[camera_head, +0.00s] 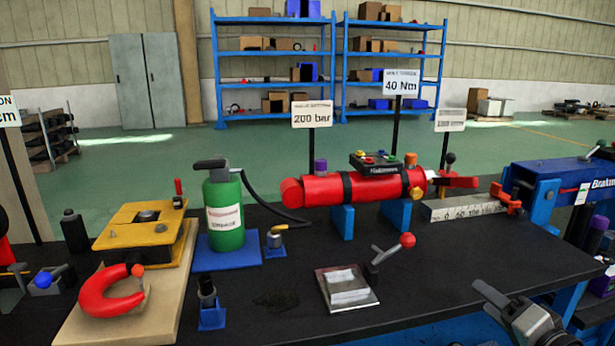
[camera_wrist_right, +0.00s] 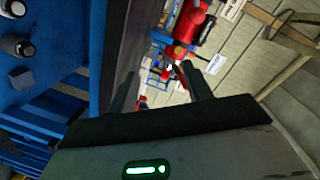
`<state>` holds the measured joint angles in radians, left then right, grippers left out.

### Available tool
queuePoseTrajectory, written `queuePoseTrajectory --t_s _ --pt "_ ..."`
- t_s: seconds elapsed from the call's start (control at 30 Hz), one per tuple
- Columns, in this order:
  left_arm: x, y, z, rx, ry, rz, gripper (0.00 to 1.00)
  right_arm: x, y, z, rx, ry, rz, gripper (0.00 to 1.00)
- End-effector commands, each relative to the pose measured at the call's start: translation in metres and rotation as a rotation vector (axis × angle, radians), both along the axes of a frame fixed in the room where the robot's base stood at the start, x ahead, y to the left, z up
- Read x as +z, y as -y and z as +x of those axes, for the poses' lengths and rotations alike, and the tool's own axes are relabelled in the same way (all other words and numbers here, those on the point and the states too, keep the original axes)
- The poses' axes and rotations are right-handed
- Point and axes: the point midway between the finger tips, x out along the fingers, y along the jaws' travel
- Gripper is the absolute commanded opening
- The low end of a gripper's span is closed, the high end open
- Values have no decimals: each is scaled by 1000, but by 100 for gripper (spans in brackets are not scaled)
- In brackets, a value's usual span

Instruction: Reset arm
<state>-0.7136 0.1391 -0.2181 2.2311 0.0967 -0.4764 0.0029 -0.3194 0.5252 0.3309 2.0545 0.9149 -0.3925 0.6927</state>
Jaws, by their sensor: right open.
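My right gripper (camera_head: 490,302) is at the lower right of the head view, by the front edge of the black bench (camera_head: 455,265). Its jaws are open, and nothing shows between them. In the right wrist view the two fingers of the gripper (camera_wrist_right: 162,85) stand apart, with the dark bench side close to the left finger. My left gripper does not show in the head view.
The bench holds a red cylinder (camera_head: 330,190) on blue supports, a green bottle (camera_head: 226,215), a yellow press (camera_head: 140,232), a red horseshoe (camera_head: 103,297) and a red-knobbed lever (camera_head: 407,240). A blue beam (camera_head: 560,185) stands at right. The bench's front right is clear.

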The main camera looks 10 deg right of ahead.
Motion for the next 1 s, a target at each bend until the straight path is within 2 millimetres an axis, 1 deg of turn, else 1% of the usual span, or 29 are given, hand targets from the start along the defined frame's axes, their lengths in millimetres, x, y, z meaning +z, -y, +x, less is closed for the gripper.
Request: queuePoseTrajectory --t_s 0.03,0.1,0.17,0.27,0.37,0.4,0.47,0.5,0.6,0.63,0.7,0.8,1.0 --pt "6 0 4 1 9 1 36 -10 -10 -5 12 -26 -33 50" --pt "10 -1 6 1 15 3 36 -26 -23 -11 31 -58 -91 50" --pt "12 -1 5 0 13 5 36 -40 -35 -18 52 -88 -144 50" --pt "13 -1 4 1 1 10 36 -65 -61 -33 98 -141 -250 50" --pt "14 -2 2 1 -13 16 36 -92 -96 -56 166 -197 -382 50" --pt "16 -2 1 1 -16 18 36 -102 -113 -68 203 -217 -442 50" --pt "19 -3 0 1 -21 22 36 -116 -141 -87 265 -245 -540 50" --pt "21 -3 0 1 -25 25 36 -124 -161 -101 310 -259 -607 50" --pt "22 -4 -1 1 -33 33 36 -133 -200 -130 406 -271 -747 50" --pt "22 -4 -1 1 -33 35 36 -135 -209 -136 427 -271 -781 50" --pt "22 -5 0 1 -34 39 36 -137 -225 -147 467 -268 -841 50" --pt "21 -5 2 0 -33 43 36 -138 -236 -155 496 -264 -888 50" --pt "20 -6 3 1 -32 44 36 -139 -237 -156 501 -262 -899 50"
